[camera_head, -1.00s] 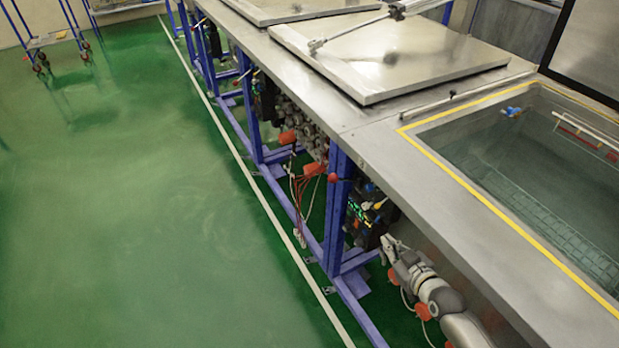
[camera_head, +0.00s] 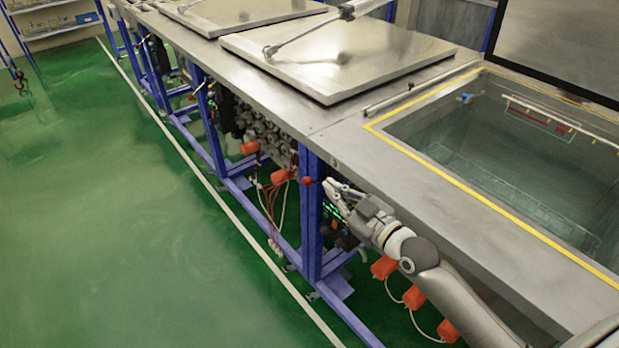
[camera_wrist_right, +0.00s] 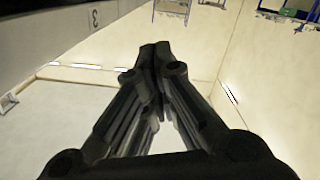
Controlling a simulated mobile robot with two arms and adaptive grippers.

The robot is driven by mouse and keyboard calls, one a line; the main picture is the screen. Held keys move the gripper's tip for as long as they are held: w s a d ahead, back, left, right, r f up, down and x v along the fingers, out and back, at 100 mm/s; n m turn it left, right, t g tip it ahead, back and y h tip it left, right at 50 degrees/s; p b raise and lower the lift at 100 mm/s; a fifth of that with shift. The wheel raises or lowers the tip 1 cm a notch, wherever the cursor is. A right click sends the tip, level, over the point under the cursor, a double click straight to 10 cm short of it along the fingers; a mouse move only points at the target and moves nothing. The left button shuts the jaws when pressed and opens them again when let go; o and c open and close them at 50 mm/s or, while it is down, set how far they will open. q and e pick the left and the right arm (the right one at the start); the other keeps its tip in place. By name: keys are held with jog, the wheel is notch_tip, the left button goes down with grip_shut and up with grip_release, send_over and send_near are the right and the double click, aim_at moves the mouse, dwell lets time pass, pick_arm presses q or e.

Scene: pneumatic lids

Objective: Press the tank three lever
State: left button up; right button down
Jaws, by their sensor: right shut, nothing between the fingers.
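The lever with a small red ball knob (camera_head: 306,181) sticks out at the table's front edge, by a blue post and the number 3 marking. My right gripper (camera_head: 328,187) is just right of the knob in the head view; a small gap seems to separate them. Its fingers are shut and empty, and their tips meet in the right wrist view (camera_wrist_right: 155,48). The knob does not show in that view. Tank three (camera_head: 520,165) is on the right, with its dark lid (camera_head: 570,45) standing open. My left gripper is not in view.
The steel counter (camera_head: 470,210) runs along above my right arm. Two flat closed lids (camera_head: 335,55) lie farther back. Orange-red bulbs (camera_head: 384,267) and cables hang below the counter edge. The green floor (camera_head: 120,230) on the left is clear.

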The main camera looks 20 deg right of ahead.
jog(key=p, duration=0.1)
send_over(310, 179)
jog(key=s+a, duration=0.2)
jog(key=s, duration=0.2)
jog(key=f, duration=0.1)
jog(key=w+f, duration=0.1)
jog(key=f, duration=0.1)
jog(key=d+f+b, duration=0.1)
jog(key=shift+w+d+f, duration=0.1)
jog(key=shift+w+f, duration=0.05)
jog(key=shift+w, duration=0.05)
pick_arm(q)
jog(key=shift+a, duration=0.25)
